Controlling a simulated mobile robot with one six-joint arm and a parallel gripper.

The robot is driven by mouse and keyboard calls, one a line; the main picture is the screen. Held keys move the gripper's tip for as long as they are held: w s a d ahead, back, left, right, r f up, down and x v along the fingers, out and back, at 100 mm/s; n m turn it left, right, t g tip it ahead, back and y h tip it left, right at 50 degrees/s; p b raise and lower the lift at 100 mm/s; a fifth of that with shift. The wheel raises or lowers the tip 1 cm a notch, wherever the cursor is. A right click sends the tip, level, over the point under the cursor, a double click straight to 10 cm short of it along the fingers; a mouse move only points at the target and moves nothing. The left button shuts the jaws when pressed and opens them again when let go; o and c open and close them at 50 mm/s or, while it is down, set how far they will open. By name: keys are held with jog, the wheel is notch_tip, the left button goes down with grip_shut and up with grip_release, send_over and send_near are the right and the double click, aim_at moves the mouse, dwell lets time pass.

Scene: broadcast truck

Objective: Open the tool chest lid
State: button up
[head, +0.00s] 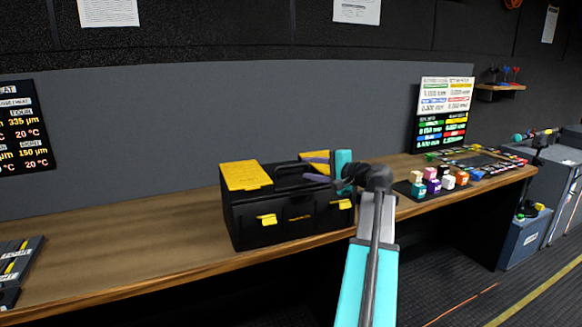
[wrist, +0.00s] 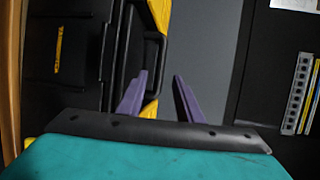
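The tool chest (head: 288,222) is black with yellow latches on its front and yellow panels (head: 246,175) on its top. It stands on the wooden bench, and its lid looks shut. In the wrist view the chest (wrist: 55,85) appears turned sideways at left, with its black handle (wrist: 161,50) near the fingers. My gripper (head: 306,167) has two purple fingers and is above the right part of the chest top. Whether a finger touches the chest is unclear.
The wooden bench (head: 130,240) is clear left of the chest, up to a dark tray (head: 18,265) at far left. Coloured blocks (head: 433,183) stand on a mat to the right. A lit screen (head: 443,115) stands behind them. A grey wall panel (head: 200,110) backs the bench.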

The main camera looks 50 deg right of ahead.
aim_at(295, 166)
jog(key=w, duration=0.3)
jog(key=w+f, duration=0.1)
jog(key=w, duration=0.1)
jog(key=w+p, duration=0.1)
jog(key=w, duration=0.2)
jog(key=shift+w+d+f, duration=0.15)
jog(key=shift+w+f, duration=0.15)
jog(key=shift+w, duration=0.05)
